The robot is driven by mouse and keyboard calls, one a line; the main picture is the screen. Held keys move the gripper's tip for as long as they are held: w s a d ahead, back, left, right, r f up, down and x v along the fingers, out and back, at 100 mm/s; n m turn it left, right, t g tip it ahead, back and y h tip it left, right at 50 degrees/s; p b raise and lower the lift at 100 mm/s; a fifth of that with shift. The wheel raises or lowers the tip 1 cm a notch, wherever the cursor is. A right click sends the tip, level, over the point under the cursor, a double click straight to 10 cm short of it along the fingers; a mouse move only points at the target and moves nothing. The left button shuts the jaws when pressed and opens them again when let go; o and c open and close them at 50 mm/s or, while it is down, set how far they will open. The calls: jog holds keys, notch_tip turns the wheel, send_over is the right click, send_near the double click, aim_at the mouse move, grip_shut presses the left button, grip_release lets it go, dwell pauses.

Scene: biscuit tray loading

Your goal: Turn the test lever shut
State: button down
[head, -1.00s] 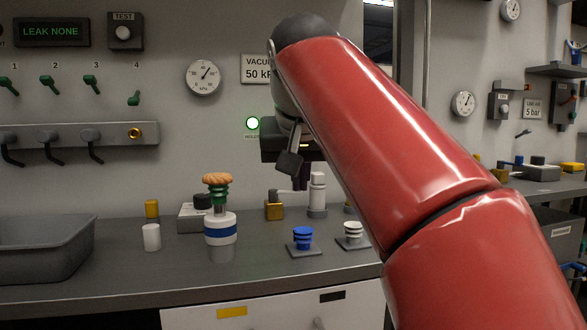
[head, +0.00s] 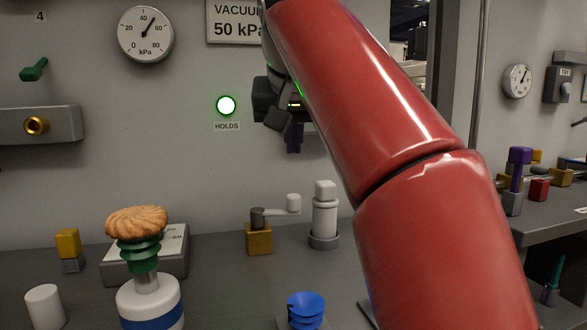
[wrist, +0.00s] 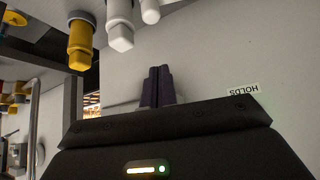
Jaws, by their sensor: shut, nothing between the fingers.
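A small lever on a brass block (head: 259,240) stands on the bench; I see no label naming it as the test lever. Its grey arm runs right to a white knob (head: 293,203), close to a white post (head: 325,215). In the wrist view, which is upside down, the white knob (wrist: 150,11) and the post (wrist: 120,26) show at the top edge. My gripper (head: 293,143) is above the lever, apart from it, with its dark purple fingers (wrist: 156,86) together and empty. My red arm hides part of the bench on the right.
A biscuit (head: 137,222) sits on a green suction cup on a white and blue stand at the left. A blue cup (head: 305,308) is at the front. A green lamp (head: 226,105) marked HOLDS is lit on the wall. A dial (head: 145,34) hangs upper left.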

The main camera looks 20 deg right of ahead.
aim_at(275, 210)
jog(key=shift+w+d+f, duration=0.1)
jog(key=shift+w+f, duration=0.15)
jog(key=b+x, duration=0.2)
jog(key=x, duration=0.8)
jog(key=shift+s+a+r+b, duration=0.1)
jog(key=shift+s+a+b, duration=0.1)
jog(key=shift+s, duration=0.55)
jog(key=shift+s+a+r+b, duration=0.1)
jog(key=shift+s+a, duration=0.1)
jog(key=shift+s, duration=0.6)
jog(key=shift+s+a+r+b, duration=0.1)
jog(key=shift+s+a+b, duration=0.1)
jog(key=shift+s, duration=0.55)
jog(key=shift+s, duration=0.1)
